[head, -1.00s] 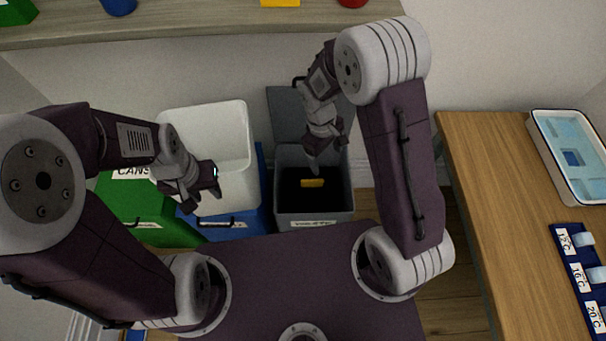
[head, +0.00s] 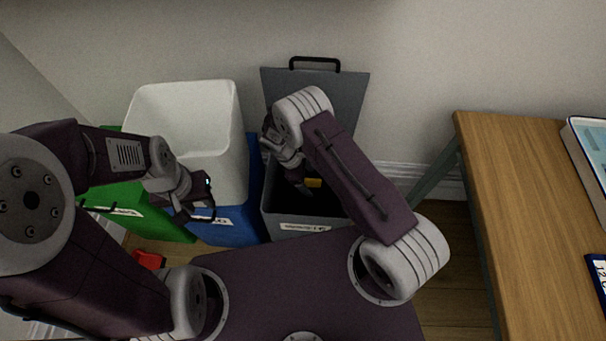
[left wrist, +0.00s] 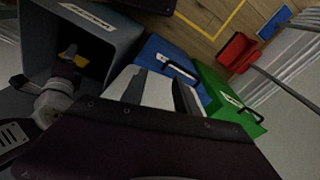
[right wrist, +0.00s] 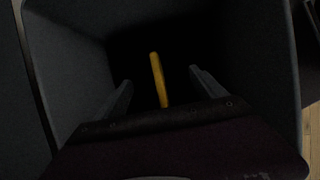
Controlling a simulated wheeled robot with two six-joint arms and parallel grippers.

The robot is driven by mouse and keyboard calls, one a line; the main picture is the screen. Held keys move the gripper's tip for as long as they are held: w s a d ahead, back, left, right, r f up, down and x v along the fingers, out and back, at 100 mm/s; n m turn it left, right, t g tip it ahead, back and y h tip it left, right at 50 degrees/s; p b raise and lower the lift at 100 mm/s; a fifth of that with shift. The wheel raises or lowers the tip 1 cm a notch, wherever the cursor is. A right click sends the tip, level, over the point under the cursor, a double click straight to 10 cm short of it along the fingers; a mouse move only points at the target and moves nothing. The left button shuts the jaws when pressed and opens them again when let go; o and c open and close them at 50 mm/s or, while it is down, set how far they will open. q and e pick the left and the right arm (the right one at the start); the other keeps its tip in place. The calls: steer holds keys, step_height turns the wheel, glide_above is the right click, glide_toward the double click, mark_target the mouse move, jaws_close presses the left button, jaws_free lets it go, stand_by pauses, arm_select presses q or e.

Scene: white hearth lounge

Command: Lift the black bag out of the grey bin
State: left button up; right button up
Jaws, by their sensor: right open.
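The grey bin (head: 290,226) stands open against the wall, its lid (head: 345,95) tipped up behind it. The black bag (right wrist: 190,45) is a very dark mass inside, its outline hard to tell from the shadow. A yellow strip (right wrist: 158,80) stands up from the dark; it also shows in the head view (head: 313,183). My right gripper (right wrist: 161,86) is down inside the bin, open, with one finger on each side of the yellow strip and apart from it. My left gripper (head: 204,205) is open and empty, in front of the white bin.
The white bin (head: 185,105), a blue bin (head: 228,228) and a green bin (head: 150,218) stand left of the grey bin. A wooden table (head: 510,200) is at the right. A red object (head: 148,260) lies on the floor at left. Grey bin walls closely surround my right gripper.

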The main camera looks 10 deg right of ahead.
mark_target(313, 186)
steer(key=shift+b+x, duration=0.3)
steer(key=shift+x, duration=1.6)
